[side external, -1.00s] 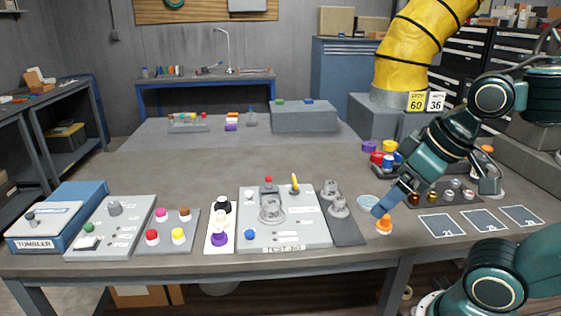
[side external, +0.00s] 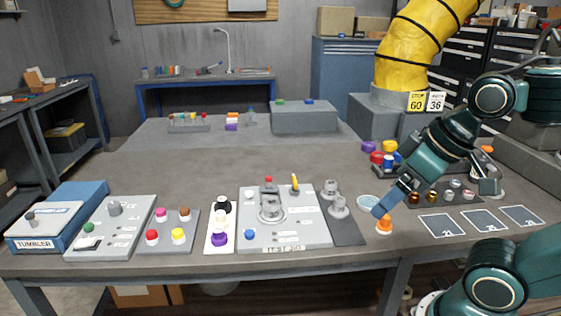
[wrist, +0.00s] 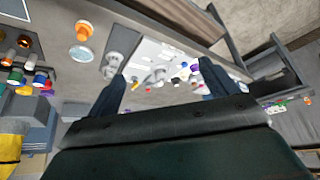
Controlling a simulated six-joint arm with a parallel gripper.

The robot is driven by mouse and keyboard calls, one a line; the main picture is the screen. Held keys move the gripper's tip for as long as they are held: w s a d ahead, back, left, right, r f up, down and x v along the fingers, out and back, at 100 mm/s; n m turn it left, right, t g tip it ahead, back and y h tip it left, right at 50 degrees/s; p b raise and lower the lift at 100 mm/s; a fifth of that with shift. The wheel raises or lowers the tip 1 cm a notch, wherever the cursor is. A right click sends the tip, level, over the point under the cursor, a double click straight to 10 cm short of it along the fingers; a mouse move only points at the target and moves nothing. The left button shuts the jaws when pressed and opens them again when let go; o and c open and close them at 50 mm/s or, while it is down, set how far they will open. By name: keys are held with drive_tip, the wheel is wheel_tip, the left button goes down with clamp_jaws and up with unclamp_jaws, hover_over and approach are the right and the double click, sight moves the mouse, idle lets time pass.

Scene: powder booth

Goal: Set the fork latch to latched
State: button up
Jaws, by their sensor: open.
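A light grey panel marked as a test jig (side external: 300,236) lies near the bench's front edge. It carries a round grey fixture (side external: 271,208), a red-topped part (side external: 268,181) behind it, a yellow lever (side external: 295,182) and a blue knob (side external: 250,234). I cannot tell for sure which part is the fork latch, or its setting. My gripper (side external: 384,206) is right of the panel, apart from it, above the bench near an orange knob (side external: 384,225). In the wrist view my gripper (wrist: 162,82) has its blue fingers wide apart and empty; the panel (wrist: 152,48) shows small beyond them.
A white plate with knobs (side external: 219,236) lies left of the panel. Blue-grey cards (side external: 481,220) lie at right. The bench behind the panel (side external: 230,165) is mostly clear.

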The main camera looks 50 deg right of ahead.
drive_tip(key=shift+w+r, duration=0.15)
drive_tip(key=shift+w, duration=0.05)
drive_tip(key=c, duration=1)
drive_tip(key=shift+w+r, duration=0.15)
drive_tip(key=shift+w, duration=0.15)
drive_tip(key=w+d+r+n+g, duration=0.1)
drive_tip(key=w+d+r+n, duration=0.1)
drive_tip(key=w, duration=0.7)
drive_tip(key=w+d+r+n, duration=0.1)
drive_tip(key=w+r, duration=0.1)
drive_tip(key=w, duration=0.7)
drive_tip(key=w+d+f+n, duration=0.1)
drive_tip(key=w+d+f, duration=0.2)
drive_tip(key=w+d, duration=0.1)
drive_tip(key=w+d+f+n+y, duration=0.1)
drive_tip(key=w+d+f, duration=0.2)
drive_tip(key=w, duration=0.3)
drive_tip(key=w+d+f+n+y, duration=0.1)
drive_tip(key=w+d+f, duration=0.2)
drive_tip(key=w, duration=0.3)
drive_tip(key=shift+d+f+g, duration=0.1)
drive_tip(key=shift+d+g, duration=0.2)
drive_tip(key=shift+d, duration=0.5)
drive_tip(key=shift+f, duration=0.1)
